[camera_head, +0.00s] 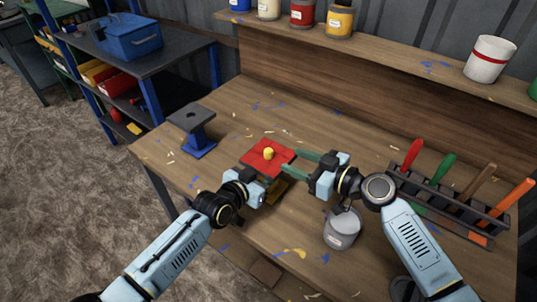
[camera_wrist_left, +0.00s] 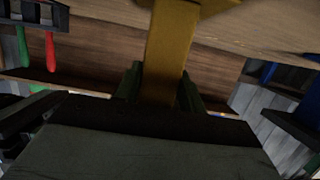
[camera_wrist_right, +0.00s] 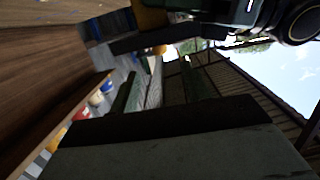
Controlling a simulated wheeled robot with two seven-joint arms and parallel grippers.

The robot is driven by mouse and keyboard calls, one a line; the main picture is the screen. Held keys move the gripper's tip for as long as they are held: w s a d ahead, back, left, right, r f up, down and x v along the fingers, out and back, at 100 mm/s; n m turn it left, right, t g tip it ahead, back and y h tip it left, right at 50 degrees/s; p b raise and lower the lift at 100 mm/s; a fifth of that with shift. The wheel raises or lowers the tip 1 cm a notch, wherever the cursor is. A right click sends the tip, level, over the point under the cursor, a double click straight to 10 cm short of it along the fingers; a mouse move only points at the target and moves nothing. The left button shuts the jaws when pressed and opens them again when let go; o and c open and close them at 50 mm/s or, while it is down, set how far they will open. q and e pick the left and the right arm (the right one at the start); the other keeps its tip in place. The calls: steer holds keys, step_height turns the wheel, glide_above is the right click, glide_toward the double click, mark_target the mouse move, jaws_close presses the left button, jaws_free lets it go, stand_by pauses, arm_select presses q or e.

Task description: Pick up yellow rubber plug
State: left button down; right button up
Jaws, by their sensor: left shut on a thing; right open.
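The yellow plug (camera_head: 268,153) stands upright in the middle of a red square plate (camera_head: 256,163) in the head view. A dark-yellow piece (camera_head: 279,190) shows below the plate. My left gripper (camera_wrist_left: 160,92) is shut on a dark-yellow post (camera_wrist_left: 170,50), which fills the space between its fingers in the left wrist view. In the head view its fingertips are hidden by the plate. My right gripper (camera_head: 291,160) is open and empty, its green fingers pointing left at the plate's right edge, apart from the plug. The plug cannot be surely made out in the wrist views.
A blue stand with a dark top (camera_head: 194,130) is left on the wooden bench (camera_head: 235,108). A grey can (camera_head: 342,230) stands below my right gripper. A rack (camera_head: 455,208) with several coloured handles is at the right. Paint cans line the shelf behind.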

mark_target(272, 152)
steer(key=x, duration=0.6)
steer(key=shift+w+a, duration=0.15)
steer(key=shift+a, duration=0.1)
jaws_close()
